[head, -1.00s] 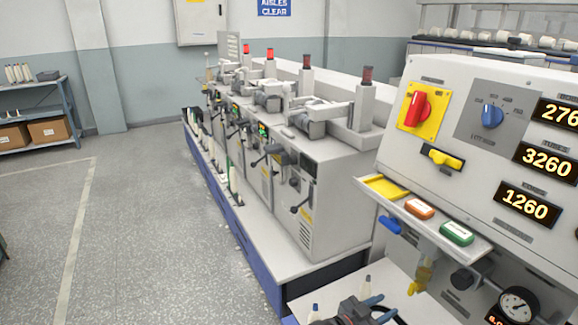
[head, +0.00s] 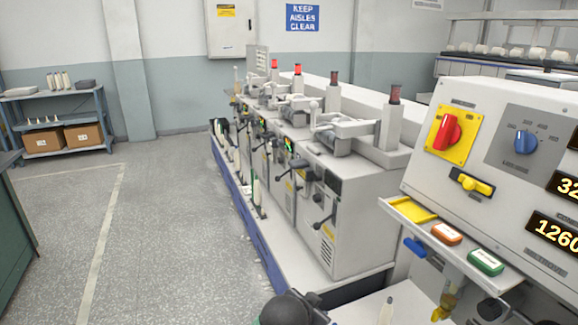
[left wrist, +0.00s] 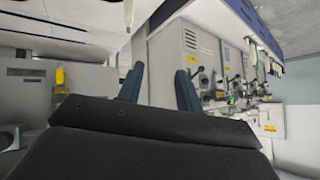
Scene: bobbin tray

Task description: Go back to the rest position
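My left gripper (left wrist: 159,88) shows in the left wrist view with its two blue fingers apart and nothing visible between them. In the head view, a dark rounded part of my arm is at the bottom edge; its fingers cannot be made out clearly there. My right gripper is in neither view.
The control panel (head: 480,130) and its small shelf with a yellow tray (head: 412,209) stand close on the right. A row of machines (head: 345,215) runs away from me. The floor (head: 180,230) on the left is open. A green cabinet (head: 12,240) is at the left edge.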

